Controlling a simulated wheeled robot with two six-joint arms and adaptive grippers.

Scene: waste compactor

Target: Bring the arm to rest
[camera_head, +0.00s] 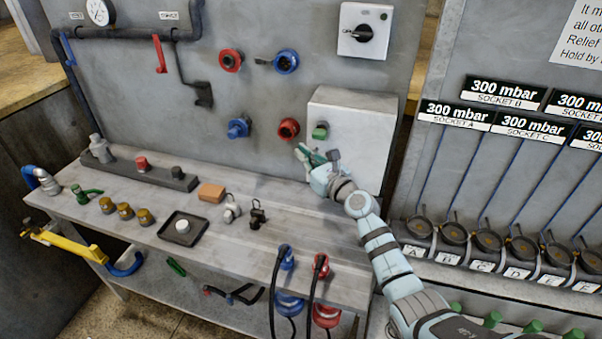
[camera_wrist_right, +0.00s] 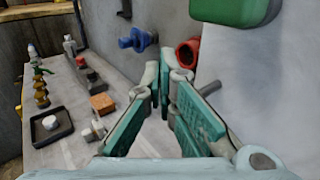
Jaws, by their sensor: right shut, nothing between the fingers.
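My right arm (camera_head: 400,285) comes in from the lower right of the head view and reaches over the right part of the bench. My right gripper (camera_head: 303,152) is at the grey box on the panel, a little below and left of its green button (camera_head: 320,131). In the right wrist view the gripper (camera_wrist_right: 165,75) has its teal-padded fingers converging at the tips, shut with nothing between them. The green button (camera_wrist_right: 235,12) shows large at the top there. Whether the fingers touch the box is unclear. My left gripper is not in view.
The grey box (camera_head: 352,112) stands out from the panel. A red socket (camera_head: 288,128) and a blue socket (camera_head: 238,128) are close left of the gripper. The bench (camera_head: 285,228) holds an orange block (camera_head: 211,192), a black tray (camera_head: 165,237) and several fittings.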

